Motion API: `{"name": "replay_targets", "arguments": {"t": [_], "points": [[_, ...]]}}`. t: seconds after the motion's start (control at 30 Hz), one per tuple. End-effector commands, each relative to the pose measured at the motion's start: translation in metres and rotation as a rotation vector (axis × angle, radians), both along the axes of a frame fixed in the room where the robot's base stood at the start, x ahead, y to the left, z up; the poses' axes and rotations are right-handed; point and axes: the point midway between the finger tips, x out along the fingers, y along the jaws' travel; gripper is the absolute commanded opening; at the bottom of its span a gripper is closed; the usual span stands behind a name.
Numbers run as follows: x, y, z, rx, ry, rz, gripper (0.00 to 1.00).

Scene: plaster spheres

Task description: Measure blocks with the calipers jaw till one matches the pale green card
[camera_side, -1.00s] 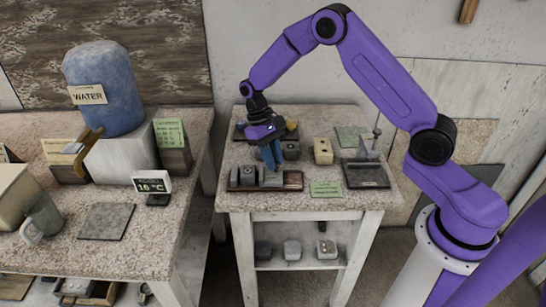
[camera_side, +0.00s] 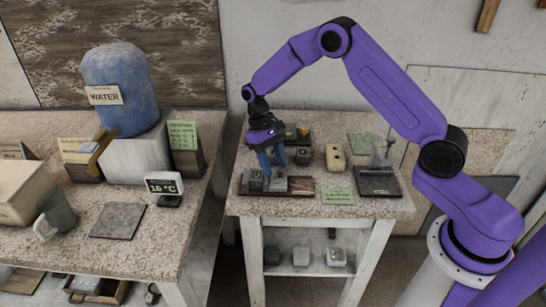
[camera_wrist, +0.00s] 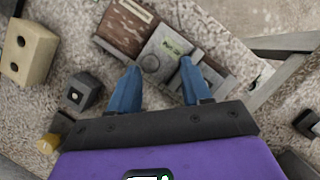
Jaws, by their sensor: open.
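The calipers (camera_side: 301,187) lie on a brown wooden base at the front of the small table, with grey jaw parts on it. In the wrist view the brown base (camera_wrist: 121,28) carries a grey plate (camera_wrist: 158,50) with a round disc and a small green label. My gripper (camera_wrist: 160,67) is open, its two blue fingers reaching toward the plate; it also shows in the side view (camera_side: 273,175). I cannot tell whether the fingertips touch it. The pale green card (camera_side: 338,197) lies right of the calipers. A dark grey block (camera_side: 303,157) and a beige block with holes (camera_side: 335,157) stand behind.
A dark stand with an upright part (camera_side: 378,184) is at the right, before a green mat (camera_side: 366,145). The left bench holds a blue water drum (camera_side: 114,82) and a small display (camera_side: 164,187).

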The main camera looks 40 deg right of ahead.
Motion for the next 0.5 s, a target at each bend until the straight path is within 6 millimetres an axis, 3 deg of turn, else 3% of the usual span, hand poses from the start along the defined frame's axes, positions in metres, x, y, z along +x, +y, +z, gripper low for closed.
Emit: {"name": "replay_targets", "arguments": {"t": [0.17, 0.5], "points": [[0.005, -0.001, 0.011, -0.001, -0.001, -0.002, 0.48], [0.031, 0.0, 0.073, 0.001, -0.004, -0.001, 0.48]]}}
